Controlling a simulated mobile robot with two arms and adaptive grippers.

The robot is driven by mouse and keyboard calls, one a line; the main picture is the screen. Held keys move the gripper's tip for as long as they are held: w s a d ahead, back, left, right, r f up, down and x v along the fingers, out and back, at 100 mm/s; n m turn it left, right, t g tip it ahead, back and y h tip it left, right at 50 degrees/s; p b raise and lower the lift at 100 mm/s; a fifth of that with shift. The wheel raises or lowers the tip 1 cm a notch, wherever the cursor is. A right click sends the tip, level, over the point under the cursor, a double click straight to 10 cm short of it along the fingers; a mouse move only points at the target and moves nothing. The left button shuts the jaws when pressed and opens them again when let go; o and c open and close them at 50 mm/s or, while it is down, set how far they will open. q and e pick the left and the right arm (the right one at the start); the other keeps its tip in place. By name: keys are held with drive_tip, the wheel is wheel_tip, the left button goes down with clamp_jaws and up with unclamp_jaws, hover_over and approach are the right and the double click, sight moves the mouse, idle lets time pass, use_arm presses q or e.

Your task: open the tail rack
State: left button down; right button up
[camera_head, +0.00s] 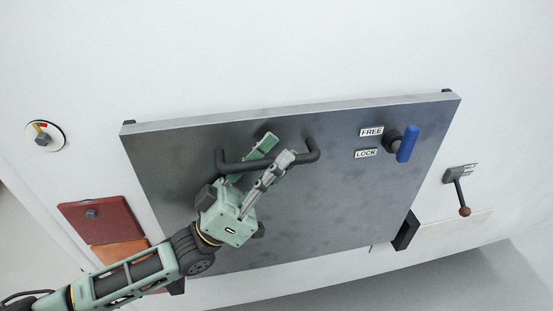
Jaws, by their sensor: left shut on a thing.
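The tail rack (350,200) is a dark grey metal panel on the white motorhome wall, seen tilted in the head view. A black bar handle (310,151) runs across its upper middle. My left gripper (277,151) is shut on the handle, with its fingers on both sides of the bar. A blue lever (407,144) on a black pivot sits at the panel's upper right, beside a FREE label (371,132) and a LOCK label (366,153). The lever stands nearer upright than flat. My right gripper does not show.
A round gauge with a knob (42,139) is on the wall at left. A red box (100,217) and an orange box (119,250) sit at lower left. A small lever with a brown knob (464,211) and a black block (406,231) are at right.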

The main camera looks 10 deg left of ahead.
use_arm(q)
drive_tip(key=s+d+f+m+g+h+b, duration=0.1)
drive_tip(key=s+d+f+m+g+b, duration=0.1)
drive_tip(key=s+m+g, duration=0.3)
drive_tip(key=s+d+f+m+g+b, duration=0.2)
drive_tip(key=s+f+m+g+b, duration=0.2)
drive_tip(key=s, duration=0.5)
drive_tip(key=s+d+f+m+g+h+b, duration=0.1)
drive_tip(key=s+d+f+m+g+b, duration=0.2)
drive_tip(key=s+m, duration=0.4)
wheel_tip(320, 180, down, 2)
drive_tip(key=s+g+b, duration=0.1)
drive_tip(key=g, duration=0.1)
drive_tip(key=shift+f+g+h, duration=0.2)
drive_tip(key=shift+g+h, duration=0.1)
drive_tip(key=shift+g, duration=0.1)
drive_tip(key=shift+d, duration=0.1)
